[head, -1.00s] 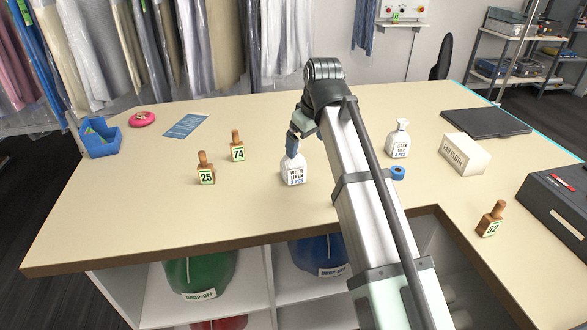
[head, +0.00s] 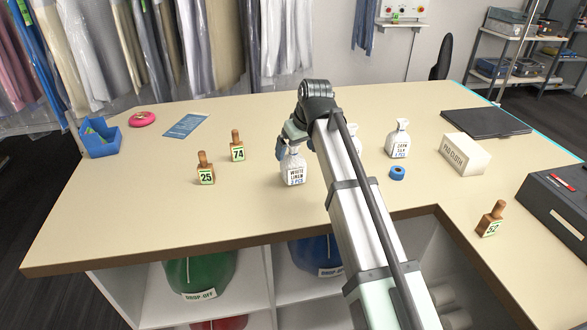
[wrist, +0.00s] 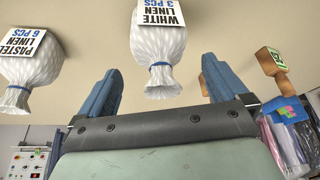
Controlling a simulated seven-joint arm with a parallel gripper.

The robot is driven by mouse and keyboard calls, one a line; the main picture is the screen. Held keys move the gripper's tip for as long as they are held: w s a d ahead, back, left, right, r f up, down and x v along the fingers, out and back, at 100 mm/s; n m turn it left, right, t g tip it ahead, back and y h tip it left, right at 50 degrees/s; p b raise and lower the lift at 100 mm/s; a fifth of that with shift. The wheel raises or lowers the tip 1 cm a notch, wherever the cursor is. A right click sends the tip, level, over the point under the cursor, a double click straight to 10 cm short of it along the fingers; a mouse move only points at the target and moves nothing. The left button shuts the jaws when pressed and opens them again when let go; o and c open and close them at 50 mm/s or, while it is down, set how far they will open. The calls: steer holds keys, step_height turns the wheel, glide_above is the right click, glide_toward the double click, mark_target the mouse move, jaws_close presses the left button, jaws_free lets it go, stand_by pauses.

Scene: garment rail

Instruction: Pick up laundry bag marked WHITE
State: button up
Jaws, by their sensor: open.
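The laundry bag marked WHITE LINEN 3 PCS (head: 293,168) stands upright on the counter, a white cloth bag with a gathered neck. In the wrist view the same bag (wrist: 164,62) appears inverted, its neck pointing toward my gripper (wrist: 160,80). My gripper is open, with one blue finger on each side of the neck's line. It is close to the bag, and nothing is held.
A PASTEL LINEN bag (wrist: 28,65) stands beside it, mostly behind my arm in the head view. Tags 74 (head: 237,147) and 25 (head: 205,170) stand left.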

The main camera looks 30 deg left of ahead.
mark_target(293, 156)
steer(key=shift+x, duration=2.65)
steer(key=shift+w, duration=0.1)
steer(key=shift+c, duration=0.2)
steer(key=c, duration=0.9)
steer(key=shift+r, duration=0.1)
steer(key=shift+c, duration=0.2)
